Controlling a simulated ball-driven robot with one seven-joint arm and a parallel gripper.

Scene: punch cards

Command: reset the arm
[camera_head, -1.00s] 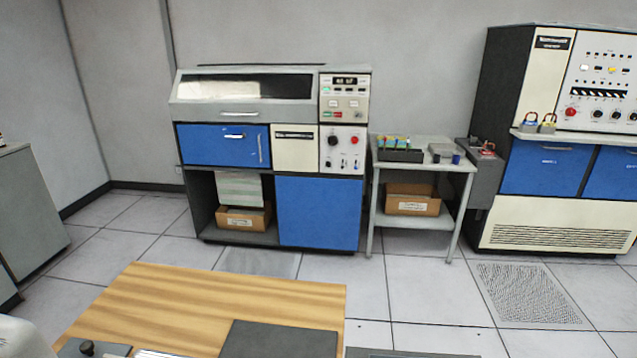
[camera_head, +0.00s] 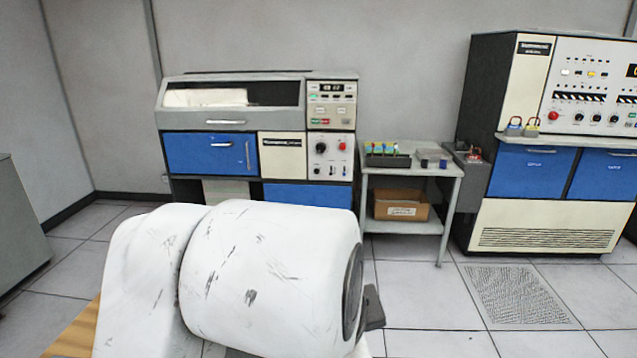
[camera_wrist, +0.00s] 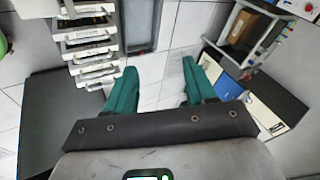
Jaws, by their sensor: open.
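My gripper (camera_wrist: 160,88) shows in the wrist view with its two teal fingers spread wide apart. Floor tiles show between the fingers and nothing is held. In the head view my white, scuffed arm fills the lower middle, in front of the blue and grey machine (camera_head: 209,154). The fingers are not visible there.
A small grey table (camera_head: 448,172) holds a dark rack (camera_head: 387,160), with a cardboard box (camera_head: 401,204) on its lower shelf. A tall console (camera_head: 548,225) stands at the right. In the wrist view a stack of drawers (camera_wrist: 88,45) is left of the fingers.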

